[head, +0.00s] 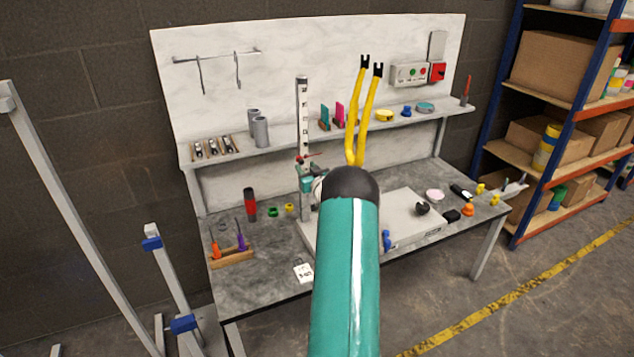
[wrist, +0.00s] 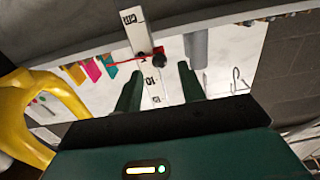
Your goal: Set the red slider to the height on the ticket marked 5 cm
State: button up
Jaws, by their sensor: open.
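The red slider (head: 304,158) sits on the upright white scale post (head: 303,110) at the back of the workbench, partway down. In the wrist view the slider (wrist: 136,58) shows as a thin red pointer with a dark round knob (wrist: 159,60) on the scale. My gripper (wrist: 160,69) is open and empty. Its two dark green fingers are on either side of the post and knob in that picture; whether they touch is not clear. In the head view my arm partly hides the gripper. A white ticket (head: 303,272) lies near the bench's front edge, its writing too small to read.
A shelf (head: 270,148) with grey cylinders (head: 261,131), coloured plates and small items runs behind the post. The bench (head: 255,292) holds a wooden tool rack (head: 232,257), a red-black cylinder (head: 249,204) and a pale panel (head: 405,235). The bench's front left is mostly clear.

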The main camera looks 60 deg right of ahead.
jog(key=v, duration=1.1)
jog(key=w+a+r+n+g+y, duration=0.15)
jog(key=w+a+r, duration=0.25)
jog(key=a+r, duration=0.45)
jog(key=w+a+r+g+y, duration=0.15)
jog(key=w+a+r, duration=0.35)
jog(key=a, duration=0.6)
jog(key=s+a+r+n+g+y, duration=0.1)
jog(key=s+a+r, duration=0.2)
jog(key=a, duration=0.7)
jog(key=s+a+r+g+y, duration=0.1)
jog(key=s+a+r+g, duration=0.15)
jog(key=a, duration=0.75)
jog(key=s+a+f+n+g+y, duration=0.2)
jog(key=s+a+n+g+y, duration=0.1)
jog(key=s+a, duration=1.6)
jog(key=shift+s+f+n+y, duration=0.3)
jog(key=shift+s+n+y, duration=0.05)
jog(key=shift+s+y, duration=0.25)
